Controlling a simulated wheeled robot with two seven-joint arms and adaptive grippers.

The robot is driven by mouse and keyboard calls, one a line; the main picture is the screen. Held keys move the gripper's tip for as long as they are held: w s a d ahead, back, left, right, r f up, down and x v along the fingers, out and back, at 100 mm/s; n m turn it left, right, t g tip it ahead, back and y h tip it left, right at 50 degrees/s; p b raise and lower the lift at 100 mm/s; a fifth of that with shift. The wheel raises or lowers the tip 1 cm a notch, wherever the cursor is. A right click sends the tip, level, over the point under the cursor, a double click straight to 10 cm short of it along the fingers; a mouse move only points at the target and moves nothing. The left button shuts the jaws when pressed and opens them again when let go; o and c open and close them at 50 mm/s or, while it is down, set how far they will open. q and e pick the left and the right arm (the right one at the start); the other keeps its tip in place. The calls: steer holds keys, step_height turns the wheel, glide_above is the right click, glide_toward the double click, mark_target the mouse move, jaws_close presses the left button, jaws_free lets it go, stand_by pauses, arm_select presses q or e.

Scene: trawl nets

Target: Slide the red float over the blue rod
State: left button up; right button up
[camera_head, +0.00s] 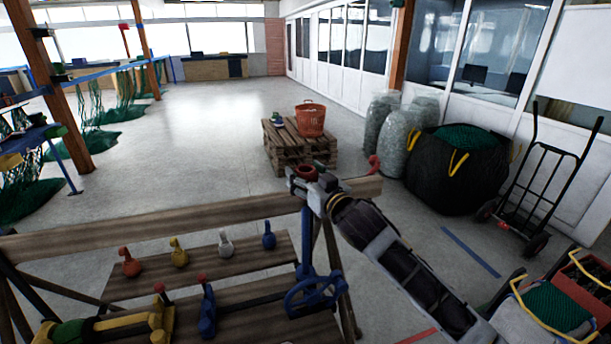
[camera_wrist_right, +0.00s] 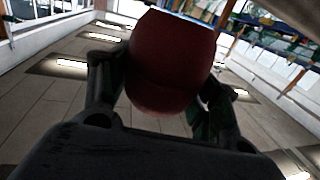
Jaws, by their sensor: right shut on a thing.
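My right gripper (camera_head: 304,178) is shut on the red float (camera_head: 306,170), above the wooden rail at the middle of the head view. In the right wrist view, the red float (camera_wrist_right: 172,62) sits between the two dark fingers (camera_wrist_right: 165,85). A blue upright rod (camera_head: 306,238) stands directly below the gripper in the head view, on a blue wheel-like base. The gripper hides the rod's upper end, so I cannot tell whether the float is around it or apart from it. My left gripper is not in view.
A red hook (camera_head: 374,166) is at the rail's right end. A pallet stack (camera_head: 298,148) bears an orange basket (camera_head: 311,121). Open floor lies beyond.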

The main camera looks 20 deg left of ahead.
steer(key=shift+f+b, duration=1.35)
steer(key=shift+f, duration=0.9)
steer(key=shift+f+b, duration=0.55)
steer(key=shift+f, duration=0.3)
steer(key=shift+f+b, duration=0.5)
steer(key=shift+f, duration=0.7)
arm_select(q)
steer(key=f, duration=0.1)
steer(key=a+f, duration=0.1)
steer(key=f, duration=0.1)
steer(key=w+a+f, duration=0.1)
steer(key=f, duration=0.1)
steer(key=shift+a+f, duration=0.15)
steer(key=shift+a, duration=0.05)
arm_select(e)
steer(key=shift+f, duration=0.2)
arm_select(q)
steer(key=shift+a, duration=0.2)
arm_select(e)
steer(key=shift+f, duration=0.1)
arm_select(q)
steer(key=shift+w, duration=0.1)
arm_select(e)
steer(key=o, duration=1.1)
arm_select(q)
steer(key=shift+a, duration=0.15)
